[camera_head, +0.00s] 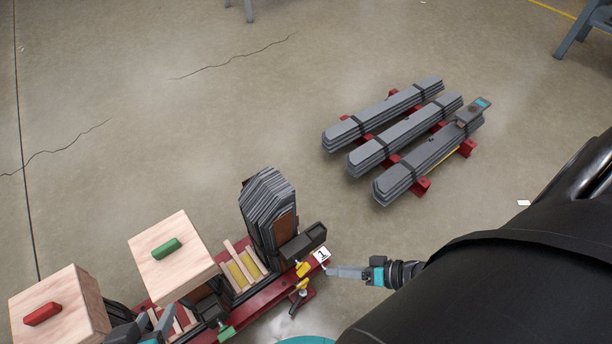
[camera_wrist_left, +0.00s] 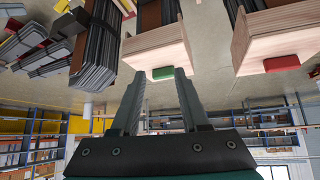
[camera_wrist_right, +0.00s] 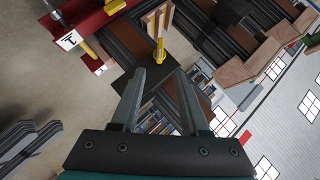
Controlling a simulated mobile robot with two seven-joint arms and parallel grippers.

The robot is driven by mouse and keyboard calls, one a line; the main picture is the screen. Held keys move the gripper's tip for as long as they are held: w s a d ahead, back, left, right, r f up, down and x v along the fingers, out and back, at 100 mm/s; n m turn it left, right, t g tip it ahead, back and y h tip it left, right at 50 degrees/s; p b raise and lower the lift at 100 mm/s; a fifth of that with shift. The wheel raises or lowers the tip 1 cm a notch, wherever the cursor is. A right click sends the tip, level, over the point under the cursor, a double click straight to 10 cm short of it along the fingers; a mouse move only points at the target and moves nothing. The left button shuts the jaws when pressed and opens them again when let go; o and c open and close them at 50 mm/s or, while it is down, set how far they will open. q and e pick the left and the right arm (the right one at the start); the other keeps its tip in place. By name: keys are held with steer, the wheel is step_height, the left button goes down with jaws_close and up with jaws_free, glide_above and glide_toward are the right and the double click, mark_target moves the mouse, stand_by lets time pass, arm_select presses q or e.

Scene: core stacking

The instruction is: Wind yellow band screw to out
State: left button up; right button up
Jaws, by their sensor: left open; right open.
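A yellow screw handle (camera_head: 302,268) sits at the right end of the red stacking rig (camera_head: 262,303), beside a dark block. In the right wrist view a yellow screw (camera_wrist_right: 160,50) stands just beyond my right fingertips, roughly centred between them. My right gripper (camera_head: 330,271) is open and empty, close to the right of the screw and the white number tag (camera_head: 322,255); its fingers also show in the right wrist view (camera_wrist_right: 161,76). My left gripper (camera_head: 153,322) is open at the bottom left, near the green-handled wooden block; its fingers also show in the left wrist view (camera_wrist_left: 159,78).
Wooden blocks with a green handle (camera_head: 166,248) and a red handle (camera_head: 43,313) stand at the left. A stack of grey laminations (camera_head: 268,205) stands on the rig. Bundled grey sheets (camera_head: 405,132) lie on red supports at the upper right. The floor between is clear.

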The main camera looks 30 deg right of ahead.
mark_target(310, 268)
steer(key=shift+b+x, duration=0.65)
steer(key=shift+x, duration=1.15)
steer(key=shift+b+x, duration=0.7)
steer(key=shift+x, duration=0.85)
steer(key=shift+b+x, duration=0.55)
steer(key=shift+x, duration=0.6)
arm_select(q)
steer(key=w+d+r+t+h, duration=0.1)
steer(key=d+r+t+h, duration=0.2)
steer(key=d+t, duration=0.4)
steer(key=shift+w+d+r+n+t+h+b, duration=0.15)
steer(key=shift+w+d+n+t+h+b, duration=0.2)
steer(key=shift+t+h, duration=0.3)
arm_select(e)
steer(key=shift+x, duration=0.9)
arm_select(q)
steer(key=shift+s+a, duration=0.1)
steer(key=shift+s, duration=0.05)
arm_select(e)
steer(key=shift+d, duration=0.1)
jaws_close()
